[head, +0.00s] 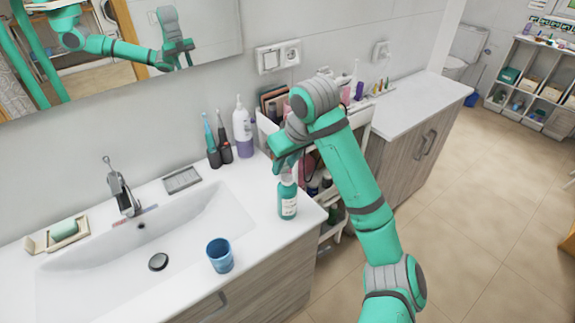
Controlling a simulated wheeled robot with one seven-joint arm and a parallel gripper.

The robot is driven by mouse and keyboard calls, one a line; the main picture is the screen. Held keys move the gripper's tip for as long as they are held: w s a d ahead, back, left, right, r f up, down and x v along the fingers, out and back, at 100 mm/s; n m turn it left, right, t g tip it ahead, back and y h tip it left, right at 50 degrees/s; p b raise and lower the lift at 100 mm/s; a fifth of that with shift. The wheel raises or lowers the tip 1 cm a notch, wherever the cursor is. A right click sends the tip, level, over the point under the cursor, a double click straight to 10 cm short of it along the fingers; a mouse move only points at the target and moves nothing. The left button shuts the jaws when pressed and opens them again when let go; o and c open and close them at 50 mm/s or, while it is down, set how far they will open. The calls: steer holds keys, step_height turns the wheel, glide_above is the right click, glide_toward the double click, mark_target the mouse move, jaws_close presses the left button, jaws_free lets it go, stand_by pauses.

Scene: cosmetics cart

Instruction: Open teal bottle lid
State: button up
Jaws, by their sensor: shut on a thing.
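A teal bottle (288,200) with a white label stands upright on the right front part of the white sink counter. My gripper (287,168) reaches down over it from above and is shut at the bottle's top. The lid is mostly hidden by my gripper and wrist, so I cannot tell whether it sits fully on the neck. My teal and grey arm comes up from the lower right and bends down to the bottle.
A blue cup (220,255) stands at the counter's front edge. Two electric toothbrushes (217,145) and a white and purple pump bottle (243,130) stand at the wall. A white cart (350,125) with cosmetics is right of the counter, partly behind my arm. The sink basin (110,255) is left.

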steer(key=shift+w+a+f+g+h, duration=0.15)
steer(key=shift+w+g+h, duration=0.1)
steer(key=shift+g+h, duration=0.25)
steer(key=shift+w+a+r+g+h, duration=0.1)
steer(key=shift+w+g+h, duration=0.15)
steer(key=shift+g, duration=0.45)
steer(key=shift+s+d, duration=0.1)
steer(key=shift+d, duration=0.1)
steer(key=shift+a+f, duration=0.1)
steer(key=shift+a, duration=0.2)
steer(key=o, duration=1.1)
steer(key=shift+c, duration=0.2)
